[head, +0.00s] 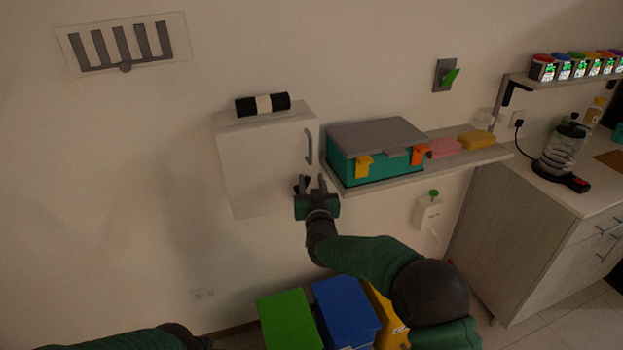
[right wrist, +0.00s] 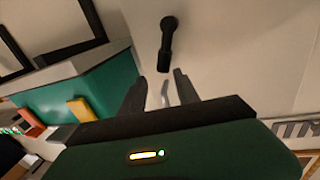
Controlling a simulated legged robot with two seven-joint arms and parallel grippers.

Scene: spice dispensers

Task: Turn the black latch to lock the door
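The white cabinet (head: 258,160) hangs on the wall, its door shut, with a grey handle (head: 309,146) near its right edge. The black latch (right wrist: 166,42) is on the cabinet's pale front in the right wrist view; its round end is at the top and its lever points down the picture. In the head view the latch is largely hidden by my gripper. My right gripper (head: 310,183) is at the cabinet's lower right corner. In the right wrist view its two fingers (right wrist: 160,82) are apart and empty, just short of the lever. My left gripper is out of view.
A teal box (head: 375,150) with a grey lid stands on the shelf (head: 460,158) close right of my gripper. A black roll (head: 263,104) lies on the cabinet. Green (head: 288,320) and blue (head: 345,310) bins stand below.

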